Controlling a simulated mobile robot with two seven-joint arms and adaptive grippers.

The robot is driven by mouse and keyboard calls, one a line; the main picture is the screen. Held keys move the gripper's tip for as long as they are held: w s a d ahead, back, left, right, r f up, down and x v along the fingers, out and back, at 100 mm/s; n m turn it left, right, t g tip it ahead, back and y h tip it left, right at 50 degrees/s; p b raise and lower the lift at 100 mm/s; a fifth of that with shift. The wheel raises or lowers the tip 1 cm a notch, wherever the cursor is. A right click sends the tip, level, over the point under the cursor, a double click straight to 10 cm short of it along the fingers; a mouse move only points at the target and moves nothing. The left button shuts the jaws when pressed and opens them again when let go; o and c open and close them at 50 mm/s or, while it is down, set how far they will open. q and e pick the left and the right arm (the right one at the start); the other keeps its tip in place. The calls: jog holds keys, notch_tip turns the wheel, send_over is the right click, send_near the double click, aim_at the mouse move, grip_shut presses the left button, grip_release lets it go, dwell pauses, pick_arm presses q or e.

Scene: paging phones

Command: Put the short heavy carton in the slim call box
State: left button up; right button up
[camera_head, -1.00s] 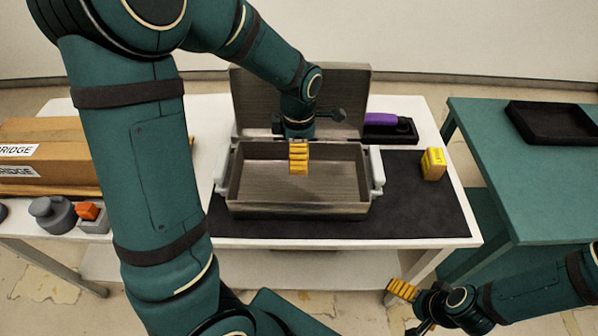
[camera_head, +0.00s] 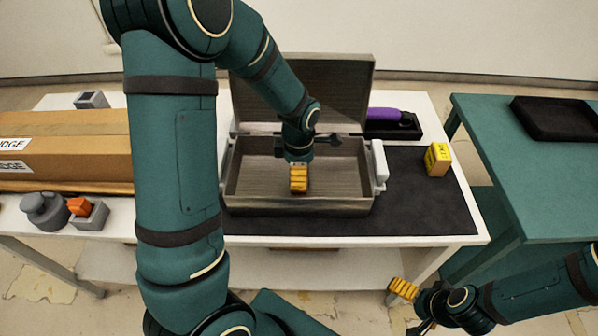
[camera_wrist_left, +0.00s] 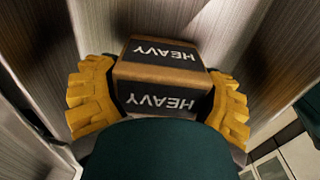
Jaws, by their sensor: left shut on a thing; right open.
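The short carton (camera_wrist_left: 162,75) is brown with black bands reading HEAVY in the left wrist view. My left gripper (camera_wrist_left: 160,104) is shut on it, a yellow finger on each side. In the head view the left gripper (camera_head: 299,180) reaches down inside the open grey metal call box (camera_head: 290,208); the carton is hidden there behind the gripper. I cannot tell whether the carton touches the box floor. The box lid stands up at the back. My right gripper (camera_head: 404,290) is open, low in front of the table and away from the box.
A yellow carton (camera_head: 437,160) stands on the dark mat (camera_head: 420,205) right of the box. A purple handset (camera_head: 388,114) lies behind it. A long brown package (camera_head: 70,145) and grey parts (camera_head: 48,210) are at left. A green table (camera_head: 530,170) stands at right.

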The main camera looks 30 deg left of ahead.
pick_arm(q)
jog(key=shift+r, duration=0.1)
jog(key=o, duration=1.2)
notch_tip(320, 180, up, 12)
jog(key=p, duration=0.3)
jog(key=shift+s, duration=0.1)
